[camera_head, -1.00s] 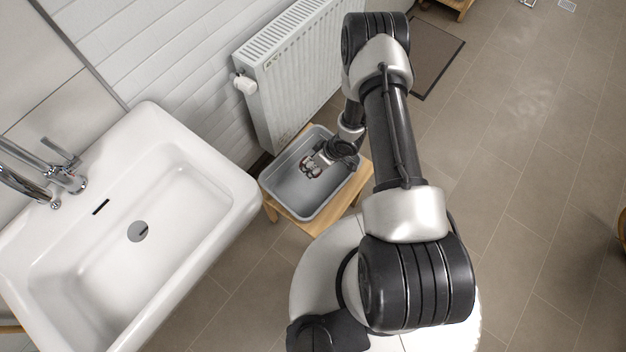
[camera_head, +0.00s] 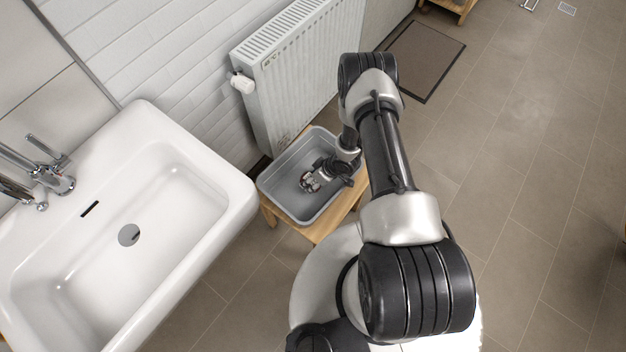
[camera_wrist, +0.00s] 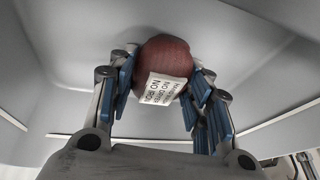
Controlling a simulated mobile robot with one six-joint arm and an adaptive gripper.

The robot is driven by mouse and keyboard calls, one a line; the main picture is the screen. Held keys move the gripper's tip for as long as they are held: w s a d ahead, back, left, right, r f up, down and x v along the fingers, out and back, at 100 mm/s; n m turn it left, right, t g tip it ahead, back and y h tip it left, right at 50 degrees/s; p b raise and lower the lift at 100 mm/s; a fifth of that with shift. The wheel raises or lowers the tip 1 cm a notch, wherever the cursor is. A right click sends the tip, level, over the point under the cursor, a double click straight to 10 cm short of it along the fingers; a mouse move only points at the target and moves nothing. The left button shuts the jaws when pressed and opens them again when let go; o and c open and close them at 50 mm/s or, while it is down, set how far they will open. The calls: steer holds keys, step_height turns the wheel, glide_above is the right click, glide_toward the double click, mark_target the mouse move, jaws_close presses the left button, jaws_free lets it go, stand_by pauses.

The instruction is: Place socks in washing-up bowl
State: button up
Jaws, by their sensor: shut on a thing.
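The washing-up bowl (camera_head: 277,181) is a grey rectangular tub on a small wooden stool, between the sink and my arm. My gripper (camera_head: 309,183) reaches down into the bowl. In the wrist view my gripper (camera_wrist: 160,95) is shut on a reddish-brown rolled sock bundle (camera_wrist: 165,55) with a white printed label. The bundle sits between the blue-padded fingers, with the bowl's grey walls around it.
A white sink (camera_head: 180,205) with a chrome tap (camera_head: 45,165) stands at the left. A white radiator (camera_head: 295,75) is on the wall behind the bowl. The wooden stool (camera_head: 318,231) bears the bowl. A dark mat (camera_head: 424,58) lies beyond; the tiled floor at right is clear.

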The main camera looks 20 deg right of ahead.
steer(key=shift+f, duration=0.1)
steer(key=o, duration=1.2)
